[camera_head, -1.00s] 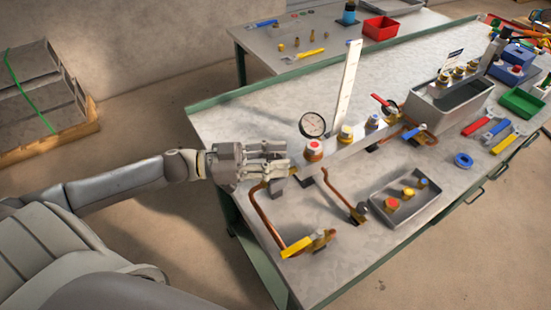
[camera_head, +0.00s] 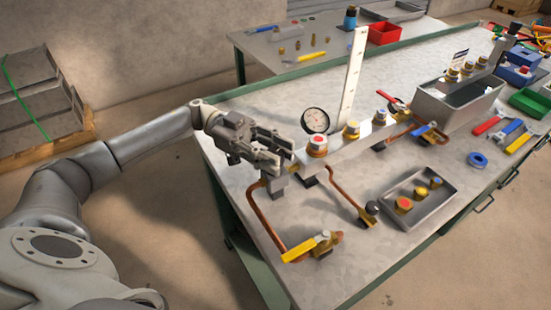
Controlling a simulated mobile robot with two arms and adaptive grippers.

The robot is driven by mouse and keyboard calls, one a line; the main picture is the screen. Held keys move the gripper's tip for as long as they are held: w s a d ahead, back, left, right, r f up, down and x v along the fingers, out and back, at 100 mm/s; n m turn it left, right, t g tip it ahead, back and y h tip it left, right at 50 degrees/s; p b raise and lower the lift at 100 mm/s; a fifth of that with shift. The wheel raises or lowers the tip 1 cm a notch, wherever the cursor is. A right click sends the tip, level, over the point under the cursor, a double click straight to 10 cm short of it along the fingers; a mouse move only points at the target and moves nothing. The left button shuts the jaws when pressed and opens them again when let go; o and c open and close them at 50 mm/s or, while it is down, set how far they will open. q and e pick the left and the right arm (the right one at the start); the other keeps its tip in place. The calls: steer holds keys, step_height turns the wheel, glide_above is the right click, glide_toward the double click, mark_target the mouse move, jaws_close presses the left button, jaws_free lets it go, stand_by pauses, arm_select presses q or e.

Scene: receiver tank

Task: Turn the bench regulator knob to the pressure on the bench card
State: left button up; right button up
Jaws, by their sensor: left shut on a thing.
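My left gripper (camera_head: 272,152) is at the left end of the grey manifold bar (camera_head: 345,150). It is shut around the top of the grey regulator block (camera_head: 275,187); its fingers hide the bench regulator knob between them. A round white pressure gauge (camera_head: 315,120) stands just behind; its reading is too small to make out. My right gripper is not in view.
A red-capped brass fitting (camera_head: 317,146) sits close right of my gripper. A tall white plate (camera_head: 354,80) stands behind the bar. Copper pipes, a yellow-handled valve (camera_head: 306,248) and a tray of capped fittings (camera_head: 436,209) lie in front.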

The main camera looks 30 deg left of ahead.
arm_select(q)
steer(key=shift+m+g+y+b, duration=0.3)
steer(key=shift+m+g+b, duration=0.2)
steer(key=shift+m+g, duration=0.9)
steer(key=shift+g, duration=0.4)
steer(key=o, duration=1)
steer(key=shift+o, duration=0.2)
steer(key=shift+a, duration=0.1)
steer(key=v, duration=0.7)
